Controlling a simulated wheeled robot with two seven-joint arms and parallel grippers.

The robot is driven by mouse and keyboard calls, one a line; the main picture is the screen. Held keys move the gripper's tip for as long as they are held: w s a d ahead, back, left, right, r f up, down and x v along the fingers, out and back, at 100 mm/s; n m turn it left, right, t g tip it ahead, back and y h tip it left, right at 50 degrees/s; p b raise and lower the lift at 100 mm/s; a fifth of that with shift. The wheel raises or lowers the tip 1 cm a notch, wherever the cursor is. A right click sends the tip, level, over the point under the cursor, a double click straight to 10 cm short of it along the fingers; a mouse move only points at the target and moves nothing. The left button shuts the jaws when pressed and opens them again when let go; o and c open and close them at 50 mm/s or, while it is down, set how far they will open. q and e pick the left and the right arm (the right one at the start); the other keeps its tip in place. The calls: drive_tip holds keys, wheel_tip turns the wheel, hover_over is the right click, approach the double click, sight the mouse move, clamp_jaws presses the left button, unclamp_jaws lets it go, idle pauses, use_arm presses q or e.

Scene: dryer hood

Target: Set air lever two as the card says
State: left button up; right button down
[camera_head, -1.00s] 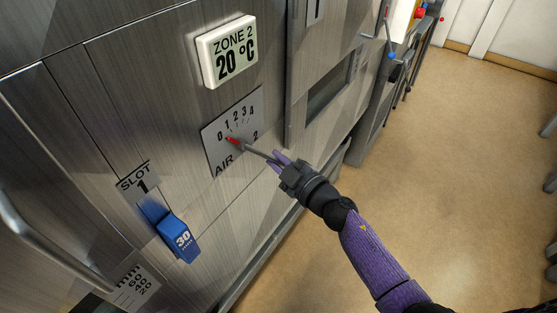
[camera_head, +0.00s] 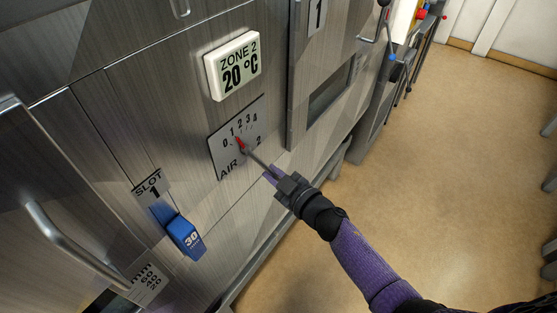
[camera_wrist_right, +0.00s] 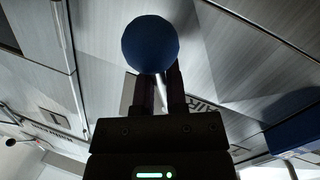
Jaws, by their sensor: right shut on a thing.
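Air lever two is on a grey dial plate (camera_head: 222,165) marked AIR 2 with the numbers 0 to 4. Its red pointer (camera_head: 239,143) points at about the 1. A thin grey lever rod (camera_head: 258,161) runs from the pointer to my right gripper (camera_head: 272,174). In the right wrist view a dark blue ball knob (camera_wrist_right: 150,43) sits at the fingertips of my right gripper (camera_wrist_right: 160,82), which is shut on the lever. My arm comes from the lower right. My left gripper is out of view. I see no instruction card.
A ZONE 2 display (camera_head: 233,66) above the dial reads 20 °C. A blue block marked 30 (camera_head: 186,237) sticks out at SLOT 1 (camera_head: 149,184), lower left. A bar handle (camera_head: 75,248) is at the left edge. Floor (camera_head: 440,150) is open at right.

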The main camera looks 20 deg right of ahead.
drive_tip(key=s+a+m+p, duration=0.1)
drive_tip(key=m+p, duration=0.1)
drive_tip(key=s+a+m+g+p, duration=0.1)
drive_tip(key=a+m+p, duration=0.1)
drive_tip(key=p, duration=0.1)
drive_tip(key=shift+s+a+m, duration=0.15)
drive_tip(key=shift+s+m, duration=0.15)
drive_tip(key=shift+m, duration=0.1)
drive_tip(key=shift+s+a+m+g+p, duration=0.25)
drive_tip(key=shift+m+g+p, duration=0.15)
drive_tip(key=shift+p, duration=0.1)
drive_tip(key=shift+s+a+r+m+y+p, duration=0.15)
drive_tip(key=shift+s+a+m+y+p, duration=0.3)
drive_tip(key=shift+m+p, duration=0.3)
drive_tip(key=shift+s+a+r+m+g+p, duration=0.25)
drive_tip(key=shift+a+m+p, duration=0.15)
drive_tip(key=shift+m+p, duration=0.1)
drive_tip(key=shift+s+a+r+m+g+p, duration=0.15)
drive_tip(key=shift+s+a+m+p, duration=0.05)
drive_tip(key=shift+a+m+p, duration=0.2)
drive_tip(key=shift+s+a+r+m+y+p, duration=0.25)
drive_tip(key=shift+m+y+p, duration=0.15)
drive_tip(key=shift+m, duration=0.15)
drive_tip(key=shift+a, duration=0.1)
drive_tip(key=c, duration=0.7)
unclamp_jaws()
drive_tip(key=shift+s+g, duration=0.1)
drive_tip(key=shift+g, duration=0.2)
